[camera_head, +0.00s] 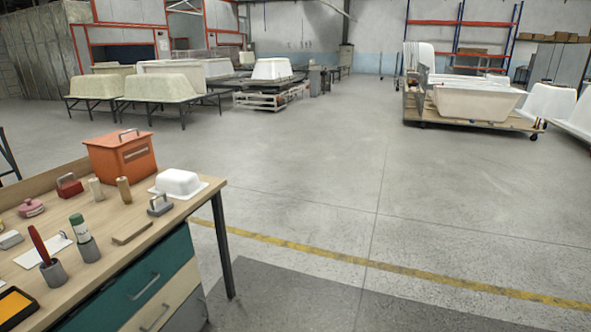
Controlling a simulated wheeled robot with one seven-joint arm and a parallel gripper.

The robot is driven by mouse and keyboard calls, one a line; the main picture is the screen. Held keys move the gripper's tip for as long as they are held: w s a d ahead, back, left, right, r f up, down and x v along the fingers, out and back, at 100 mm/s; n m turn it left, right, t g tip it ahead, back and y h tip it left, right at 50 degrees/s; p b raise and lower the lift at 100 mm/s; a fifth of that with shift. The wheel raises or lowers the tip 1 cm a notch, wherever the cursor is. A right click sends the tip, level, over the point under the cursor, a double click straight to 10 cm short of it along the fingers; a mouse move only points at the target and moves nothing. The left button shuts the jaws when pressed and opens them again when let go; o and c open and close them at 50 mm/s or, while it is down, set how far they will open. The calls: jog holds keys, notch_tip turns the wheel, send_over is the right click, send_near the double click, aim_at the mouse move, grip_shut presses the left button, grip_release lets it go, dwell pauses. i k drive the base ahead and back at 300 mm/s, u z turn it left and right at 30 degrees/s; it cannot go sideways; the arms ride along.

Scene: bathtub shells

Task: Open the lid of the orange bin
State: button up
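The orange bin (122,160) stands at the far end of the wooden workbench (105,264), on the left of the view. Its lid (117,139) is shut and has a grey metal handle (128,133) on top. The front of the bin carries a small pale label. My gripper does not show in this view.
Near the bin stand a red block with a handle (69,185), two wooden cylinders, a white tub model (178,183) and a grey handled block (159,205). Open floor (330,190) lies right of the bench.

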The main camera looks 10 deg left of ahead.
aim_at(113, 140)
jog(key=u, duration=0.05)
jog(key=i, duration=1.15)
jog(key=u, duration=0.45)
jog(key=i, duration=1.25)
jog(key=u, duration=1.2)
jog(key=i, duration=0.95)
jog(key=u, duration=0.75)
jog(key=i, duration=0.4)
jog(key=u, duration=0.2)
